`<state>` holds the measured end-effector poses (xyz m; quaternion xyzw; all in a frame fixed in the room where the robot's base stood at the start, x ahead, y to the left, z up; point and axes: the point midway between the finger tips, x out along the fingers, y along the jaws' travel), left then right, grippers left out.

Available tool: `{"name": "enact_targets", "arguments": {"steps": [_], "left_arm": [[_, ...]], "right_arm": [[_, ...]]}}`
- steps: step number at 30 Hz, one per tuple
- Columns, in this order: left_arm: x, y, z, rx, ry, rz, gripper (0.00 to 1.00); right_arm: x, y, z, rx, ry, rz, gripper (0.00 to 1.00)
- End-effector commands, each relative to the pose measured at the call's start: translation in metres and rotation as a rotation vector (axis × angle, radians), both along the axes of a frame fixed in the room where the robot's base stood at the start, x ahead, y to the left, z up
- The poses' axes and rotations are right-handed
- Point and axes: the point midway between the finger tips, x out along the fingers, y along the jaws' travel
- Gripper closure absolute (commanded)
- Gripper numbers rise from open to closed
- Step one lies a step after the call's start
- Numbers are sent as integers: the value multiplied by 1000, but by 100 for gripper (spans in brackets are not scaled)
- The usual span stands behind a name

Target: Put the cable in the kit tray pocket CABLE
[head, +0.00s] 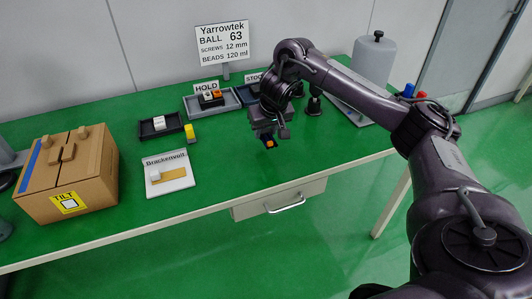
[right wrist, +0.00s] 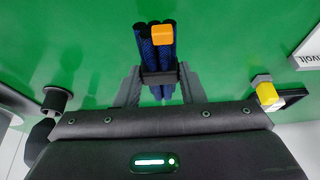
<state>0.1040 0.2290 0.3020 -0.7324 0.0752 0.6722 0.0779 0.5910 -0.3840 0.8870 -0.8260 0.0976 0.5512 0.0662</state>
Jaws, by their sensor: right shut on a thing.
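The cable is a dark blue braided bundle (right wrist: 158,45) with a black band and an orange tag in the right wrist view. My right gripper (right wrist: 156,85) is shut on it around the band. In the head view the right gripper (head: 268,134) holds the cable (head: 267,143) over the front part of the green table. No pocket marked CABLE can be read, so I cannot tell which tray is the kit tray. A small black tray (head: 147,130) holds a white block. My left gripper is not in view.
A HOLD tray (head: 190,107) and a STOCK tray (head: 246,96) stand at the back. A yellow item (head: 190,132) stands beside the black tray. A Brackenvoil card (head: 180,185) lies in front. A cardboard box (head: 98,170) stands left. Green table is clear around the cable.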

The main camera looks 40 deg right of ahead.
Motion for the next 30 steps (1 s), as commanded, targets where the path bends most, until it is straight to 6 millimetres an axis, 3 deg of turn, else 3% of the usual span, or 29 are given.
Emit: {"name": "enact_targets", "arguments": {"steps": [12,24,25,30], "left_arm": [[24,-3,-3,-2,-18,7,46],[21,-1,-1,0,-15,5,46],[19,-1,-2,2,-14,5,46],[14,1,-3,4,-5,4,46]], "right_arm": [[0,0,-47,-1,1,0,88],[0,0,-53,0,0,1,88],[0,0,-53,0,0,1,63],[0,0,-53,0,0,1,42]]}}
